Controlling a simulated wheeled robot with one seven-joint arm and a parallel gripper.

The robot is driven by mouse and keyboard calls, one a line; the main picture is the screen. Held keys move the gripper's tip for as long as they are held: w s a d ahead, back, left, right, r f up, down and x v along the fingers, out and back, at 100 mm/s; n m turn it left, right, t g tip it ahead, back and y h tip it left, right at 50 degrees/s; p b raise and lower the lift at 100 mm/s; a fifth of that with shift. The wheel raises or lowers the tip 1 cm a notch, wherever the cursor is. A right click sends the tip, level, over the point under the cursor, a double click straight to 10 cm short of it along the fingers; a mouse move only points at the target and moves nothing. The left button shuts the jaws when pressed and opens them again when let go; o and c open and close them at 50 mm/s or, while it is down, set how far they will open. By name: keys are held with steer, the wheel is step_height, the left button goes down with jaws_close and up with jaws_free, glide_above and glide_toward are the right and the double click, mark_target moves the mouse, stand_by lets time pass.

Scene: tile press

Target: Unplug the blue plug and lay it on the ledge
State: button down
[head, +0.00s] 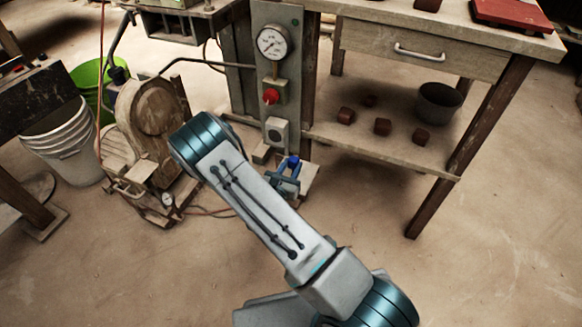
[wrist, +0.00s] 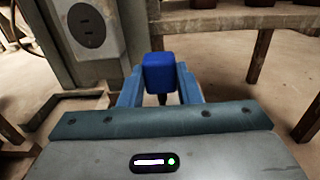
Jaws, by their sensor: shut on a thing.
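The blue plug (wrist: 159,74) is between the two fingers of my gripper (wrist: 160,85) in the wrist view, and the gripper is shut on it. A short dark piece shows below the plug. The socket (wrist: 90,27) is on the grey post to the left, its slots bare, and the plug is apart from it. In the head view my gripper (head: 285,178) and the blue plug (head: 293,161) are low, in front of and below the socket (head: 276,132). A pale flat surface (head: 304,182) lies beside the gripper; I cannot tell whether it is the ledge.
The post carries a gauge (head: 272,41) and a red knob (head: 271,96) above the socket. A workbench (head: 430,62) with a lower shelf holding several brown blocks and a bucket (head: 438,103) stands right. A wooden wheel machine (head: 150,115) stands left. Floor at front right is clear.

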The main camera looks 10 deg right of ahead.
steer(key=shift+f+b, duration=1.95)
steer(key=shift+f, duration=0.45)
steer(key=c, duration=1)
jaws_free()
steer(key=shift+r, duration=0.1)
steer(key=shift+s+a+r+p, duration=0.55)
steer(key=shift+s+r+p, duration=0.25)
steer(key=shift+r+p, duration=0.2)
steer(key=shift+s+a+r+p, duration=0.55)
steer(key=shift+s+r+p, duration=0.2)
steer(key=shift+r+p, duration=0.15)
steer(key=shift+s+a+r+p, duration=0.65)
steer(key=shift+s+r+p, duration=0.15)
steer(key=shift+s, duration=0.05)
steer(key=shift+s+a+r+p, duration=0.6)
steer(key=shift+s+r+p, duration=0.15)
steer(key=shift+s, duration=0.1)
